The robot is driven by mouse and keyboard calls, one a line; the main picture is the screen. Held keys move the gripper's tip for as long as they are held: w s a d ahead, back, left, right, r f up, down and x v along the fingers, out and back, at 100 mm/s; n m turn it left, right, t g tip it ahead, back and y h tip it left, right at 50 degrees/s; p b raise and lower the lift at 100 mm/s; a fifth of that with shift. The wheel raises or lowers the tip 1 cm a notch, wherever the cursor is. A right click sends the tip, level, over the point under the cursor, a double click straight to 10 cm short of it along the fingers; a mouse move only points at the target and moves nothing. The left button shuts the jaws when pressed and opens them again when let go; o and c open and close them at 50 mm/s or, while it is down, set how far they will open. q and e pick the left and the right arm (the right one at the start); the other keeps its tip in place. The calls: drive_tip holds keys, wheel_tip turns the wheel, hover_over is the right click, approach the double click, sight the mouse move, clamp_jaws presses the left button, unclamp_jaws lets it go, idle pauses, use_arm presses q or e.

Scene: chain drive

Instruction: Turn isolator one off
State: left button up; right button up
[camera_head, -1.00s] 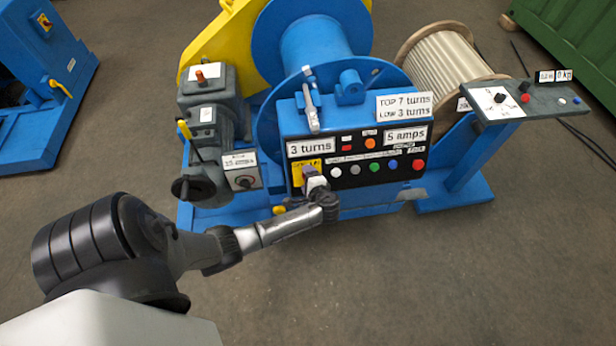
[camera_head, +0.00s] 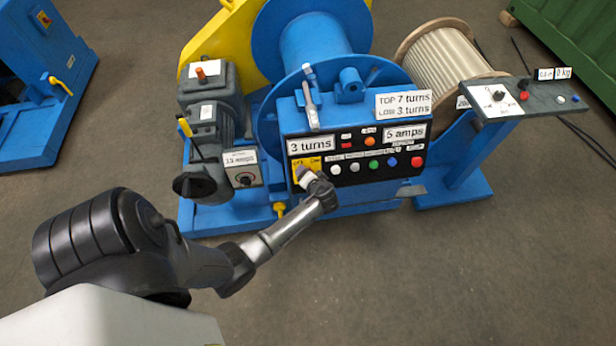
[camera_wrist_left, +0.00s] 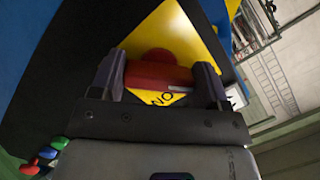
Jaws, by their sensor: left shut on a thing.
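A red rotary isolator handle (camera_wrist_left: 158,77) sits on a yellow plate (camera_wrist_left: 190,40) in the left wrist view, with "ON" lettering upside down beside it. In the head view the yellow plate (camera_head: 297,170) is at the left end of the black control panel (camera_head: 350,186). My left gripper (camera_wrist_left: 160,82) is shut on the red handle, one finger on each side. In the head view my left gripper (camera_head: 304,177) covers the handle, so its pointing direction is hard to tell. My right gripper is not in view.
Several coloured buttons (camera_head: 374,165) line the panel right of the plate. A grey lever (camera_head: 311,103) stands above it. A grey motor (camera_head: 207,92) and a small switch box (camera_head: 245,178) are at left. A grey control desk (camera_head: 540,100) is at right. The floor in front is clear.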

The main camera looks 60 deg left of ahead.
use_arm(q)
drive_tip(key=shift+n, duration=0.5)
drive_tip(key=o, duration=0.9)
drive_tip(key=shift+o, duration=0.2)
drive_tip(key=shift+d+r, duration=0.15)
drive_tip(key=shift+d, duration=0.05)
drive_tip(key=p+v, duration=0.2)
drive_tip(key=v, duration=1.1)
drive_tip(key=shift+p, duration=0.3)
drive_tip(key=shift+r, duration=0.15)
